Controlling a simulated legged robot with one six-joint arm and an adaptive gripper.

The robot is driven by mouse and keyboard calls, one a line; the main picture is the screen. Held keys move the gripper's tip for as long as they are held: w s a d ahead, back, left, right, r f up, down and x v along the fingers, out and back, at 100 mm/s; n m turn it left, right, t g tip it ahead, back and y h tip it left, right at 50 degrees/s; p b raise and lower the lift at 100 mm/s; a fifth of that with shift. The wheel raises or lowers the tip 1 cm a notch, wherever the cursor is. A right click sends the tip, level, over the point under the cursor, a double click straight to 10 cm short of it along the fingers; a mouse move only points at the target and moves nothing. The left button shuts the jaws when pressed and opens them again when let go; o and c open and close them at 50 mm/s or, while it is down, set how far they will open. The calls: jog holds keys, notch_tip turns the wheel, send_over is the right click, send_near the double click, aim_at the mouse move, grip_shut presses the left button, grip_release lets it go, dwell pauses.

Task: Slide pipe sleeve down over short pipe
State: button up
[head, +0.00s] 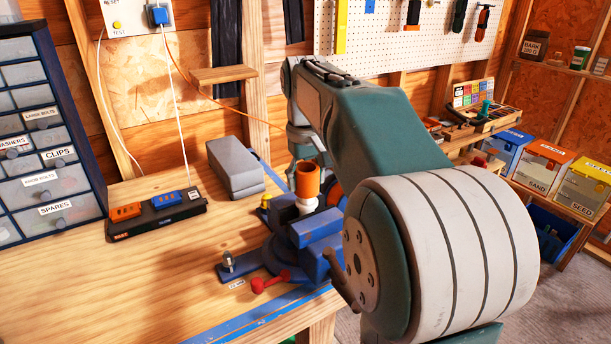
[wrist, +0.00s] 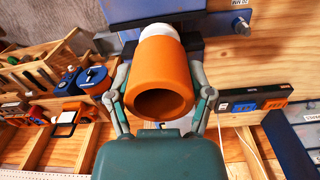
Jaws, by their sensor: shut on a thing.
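The orange pipe sleeve (head: 307,181) stands roughly upright at the top of the short white pipe (head: 306,206). The pipe rises from the blue vise (head: 312,228) on the bench. In the wrist view, my gripper (wrist: 160,70) is shut on the sleeve (wrist: 161,58), one finger on each side. The sleeve's open end faces the camera and its bore is dark. The white pipe (wrist: 160,30) shows just beyond its far end. I cannot tell how far the pipe reaches inside. In the head view my arm hides much of the gripper.
A grey block (head: 235,167) and a black power strip (head: 157,215) lie on the bench left of the vise. A drawer cabinet (head: 45,130) stands at the left. The front left bench top is clear.

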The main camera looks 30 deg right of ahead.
jog(key=shift+f, duration=1.1)
jog(key=o, duration=1)
notch_tip(320, 180, up, 12)
jog(key=shift+w+a+f, duration=0.1)
jog(key=shift+a, duration=0.05)
jog(key=s+a+f+t, duration=0.2)
jog(key=s+a+f, duration=0.2)
jog(key=s+f, duration=0.2)
jog(key=s+a+f+t, duration=0.1)
jog(key=s+a+f, duration=0.3)
jog(key=s+f, duration=0.2)
jog(key=s+a+f+t, duration=0.2)
jog(key=s+a+f, duration=0.2)
jog(key=s+f, duration=0.2)
jog(key=shift+s+a+n+t, duration=0.2)
jog(key=shift+s+n+t, duration=0.15)
jog(key=shift+s, duration=0.3)
